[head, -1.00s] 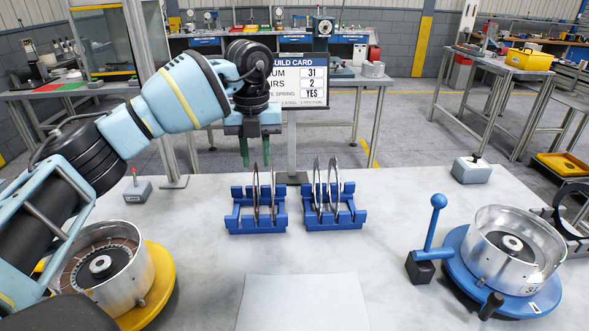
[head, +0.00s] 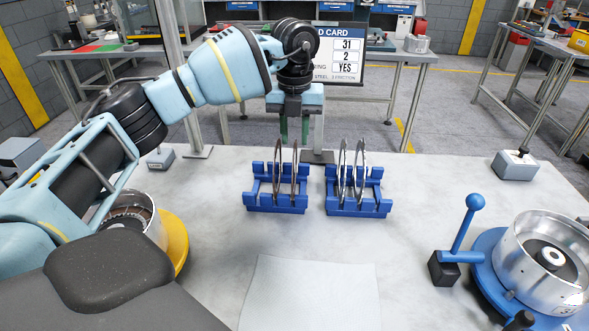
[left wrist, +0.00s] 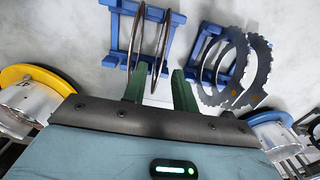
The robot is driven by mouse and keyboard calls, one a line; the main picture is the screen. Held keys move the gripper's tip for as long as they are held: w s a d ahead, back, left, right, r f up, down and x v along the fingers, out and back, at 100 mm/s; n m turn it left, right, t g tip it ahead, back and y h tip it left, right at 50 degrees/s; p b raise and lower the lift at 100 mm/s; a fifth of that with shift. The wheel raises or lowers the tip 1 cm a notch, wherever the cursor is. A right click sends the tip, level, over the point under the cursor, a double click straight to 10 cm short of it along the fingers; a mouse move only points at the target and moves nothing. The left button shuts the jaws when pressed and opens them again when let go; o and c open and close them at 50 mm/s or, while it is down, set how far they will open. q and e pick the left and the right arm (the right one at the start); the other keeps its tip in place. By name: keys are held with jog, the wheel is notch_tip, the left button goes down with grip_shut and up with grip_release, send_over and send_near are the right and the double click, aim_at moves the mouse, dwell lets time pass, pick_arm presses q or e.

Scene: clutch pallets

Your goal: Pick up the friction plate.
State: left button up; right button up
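Two thin upright ring plates stand in the left blue rack (head: 276,203). They look dark with a brownish tint; I take them for friction plates. The left one (head: 277,165) and the right one (head: 294,170) also show edge-on in the left wrist view (left wrist: 140,35). Two grey steel plates (head: 342,170) stand in the right blue rack (head: 358,207); their notched edges show in the wrist view (left wrist: 257,75). My left gripper (head: 294,130) points down at the left rack's right plate, near its top. Its green fingers (left wrist: 158,88) are apart, with nothing held. My right gripper is out of view.
A silver drum on a yellow base (head: 175,240) is at left, partly behind my arm. A silver drum (head: 545,250) on a blue base with a blue-knobbed lever (head: 464,230) is at right. A pale mat (head: 310,290) lies bare in front. A build card (head: 338,55) stands behind.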

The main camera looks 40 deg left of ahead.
aim_at(294, 152)
pick_arm(q)
jog(key=f, duration=0.5)
jog(key=shift+s+d, duration=0.15)
jog(key=shift+s, duration=0.1)
jog(key=shift+c, duration=0.2)
jog(key=shift+r, duration=0.1)
grip_shut()
